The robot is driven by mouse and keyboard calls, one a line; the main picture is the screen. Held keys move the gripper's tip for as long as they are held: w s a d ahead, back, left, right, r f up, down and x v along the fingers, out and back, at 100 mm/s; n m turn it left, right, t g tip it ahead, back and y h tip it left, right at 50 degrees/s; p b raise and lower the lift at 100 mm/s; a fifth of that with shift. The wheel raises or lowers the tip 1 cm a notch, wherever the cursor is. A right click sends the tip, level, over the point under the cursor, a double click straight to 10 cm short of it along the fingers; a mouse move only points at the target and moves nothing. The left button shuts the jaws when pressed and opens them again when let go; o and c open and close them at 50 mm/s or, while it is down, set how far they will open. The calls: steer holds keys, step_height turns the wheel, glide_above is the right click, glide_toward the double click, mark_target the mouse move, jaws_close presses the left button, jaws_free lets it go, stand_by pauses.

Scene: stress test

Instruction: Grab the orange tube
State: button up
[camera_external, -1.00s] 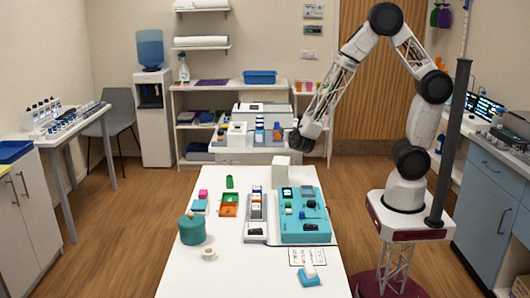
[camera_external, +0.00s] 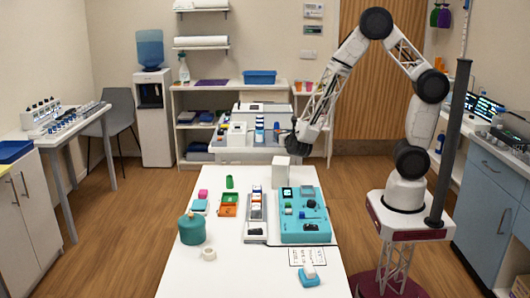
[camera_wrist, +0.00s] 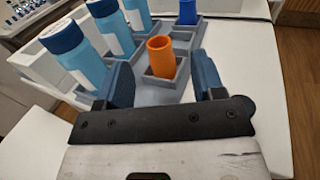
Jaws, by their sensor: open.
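The orange tube (camera_wrist: 161,57) stands in a square compartment of a grey rack (camera_wrist: 185,79) in the wrist view. My gripper (camera_wrist: 165,80) is open and empty, with one dark blue finger on each side of the picture's middle. The orange tube shows between and just beyond the fingers; I cannot tell if it is within their reach. In the external view my gripper (camera_external: 297,141) is at the back, beside the right end of the white bench with the racks. I cannot make out the orange tube there.
Several light blue bottles with dark caps (camera_wrist: 75,52) stand left of the orange tube, close to the left finger. A blue tube (camera_wrist: 187,12) stands in the rack behind it. The white surface right of the rack (camera_wrist: 240,60) is clear.

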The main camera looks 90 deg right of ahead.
steer(key=shift+w+d, duration=0.15)
steer(key=shift+d, duration=0.15)
steer(key=shift+d, duration=0.15)
steer(key=shift+x, duration=2.45)
steer(key=shift+w, duration=0.1)
steer(key=c, duration=1)
steer(key=shift+r, duration=0.1)
